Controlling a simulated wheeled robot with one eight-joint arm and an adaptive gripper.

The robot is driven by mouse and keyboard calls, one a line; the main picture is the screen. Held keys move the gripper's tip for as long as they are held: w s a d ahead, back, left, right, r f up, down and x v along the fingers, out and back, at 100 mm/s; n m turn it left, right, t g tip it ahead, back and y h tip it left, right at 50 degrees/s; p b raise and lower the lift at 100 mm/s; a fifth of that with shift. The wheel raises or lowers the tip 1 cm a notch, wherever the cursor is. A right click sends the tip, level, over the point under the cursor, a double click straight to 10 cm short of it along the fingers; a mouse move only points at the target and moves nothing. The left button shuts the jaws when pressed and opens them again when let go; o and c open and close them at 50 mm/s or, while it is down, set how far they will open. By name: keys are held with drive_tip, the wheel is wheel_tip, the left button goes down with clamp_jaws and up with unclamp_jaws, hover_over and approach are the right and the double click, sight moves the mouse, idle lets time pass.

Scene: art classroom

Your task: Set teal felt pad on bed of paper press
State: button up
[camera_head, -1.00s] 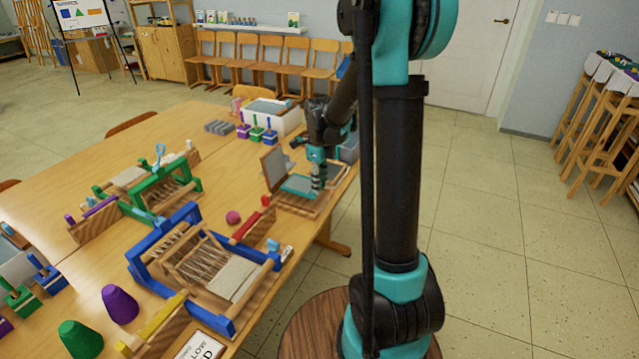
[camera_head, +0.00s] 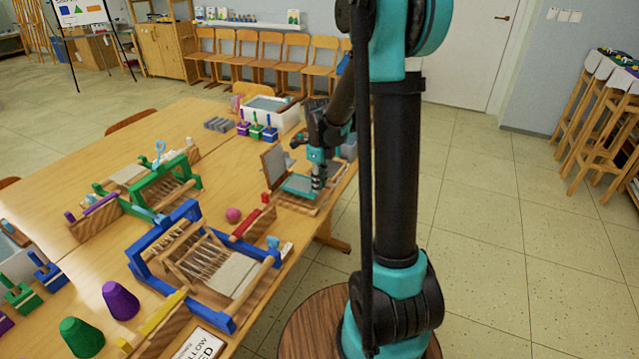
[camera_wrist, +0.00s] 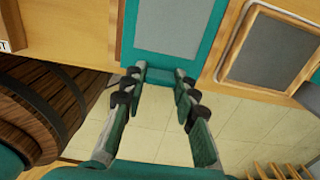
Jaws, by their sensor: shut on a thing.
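The teal felt pad (camera_head: 300,187) lies flat over the wooden base of the paper press (camera_head: 308,207); I cannot tell if it touches the bed. The press's grey panel (camera_head: 274,166) stands raised at its left side. My gripper (camera_head: 318,184) is at the pad's right end. In the wrist view the pad (camera_wrist: 168,35) shows a teal border and a paler grey-blue middle. My gripper (camera_wrist: 161,76) is shut on its near edge there, a fingertip on each side. The grey framed panel (camera_wrist: 270,50) is right of the pad in that view.
A blue loom (camera_head: 205,260) stands nearer. A white tub (camera_head: 270,113) and small stamps (camera_head: 256,130) are behind. The table's right edge is close to the press.

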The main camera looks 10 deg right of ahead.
drive_tip(key=shift+f, duration=0.55)
drive_tip(key=shift+f, duration=0.25)
drive_tip(key=shift+f, duration=0.6)
idle(1.1)
drive_tip(key=o, duration=1)
drive_tip(key=shift+r, duration=0.1)
wheel_tip(320, 180, up, 12)
drive_tip(key=shift+f, duration=0.1)
